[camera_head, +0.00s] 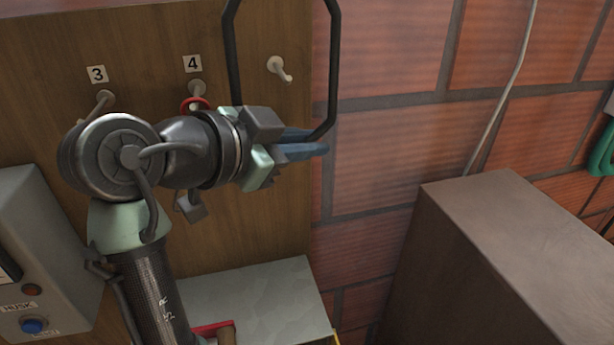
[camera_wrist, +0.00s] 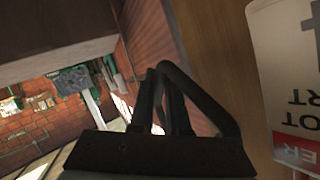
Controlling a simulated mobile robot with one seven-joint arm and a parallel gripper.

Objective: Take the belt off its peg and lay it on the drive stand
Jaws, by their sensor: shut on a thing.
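The belt (camera_head: 335,62) is a dark loop rising from my gripper (camera_head: 307,142) and out of the top of the head view. My gripper has blue fingers and is shut on the belt's lower part. A pale bare peg (camera_head: 281,68) on the wooden board shows inside the loop's outline; the belt does not visibly rest on it. In the wrist view the belt (camera_wrist: 205,95) appears as a dark bent band by the fingers. I cannot tell which object is the drive stand.
Pegs labelled 3 (camera_head: 103,100) and 4 (camera_head: 198,88) are on the wooden board (camera_head: 150,45); a red ring (camera_head: 194,102) hangs at 4. A large brown box (camera_head: 490,250) stands right, a grey-topped box (camera_head: 265,290) below. A control box (camera_head: 35,255) is left. A sign (camera_wrist: 290,70) is close in the wrist view.

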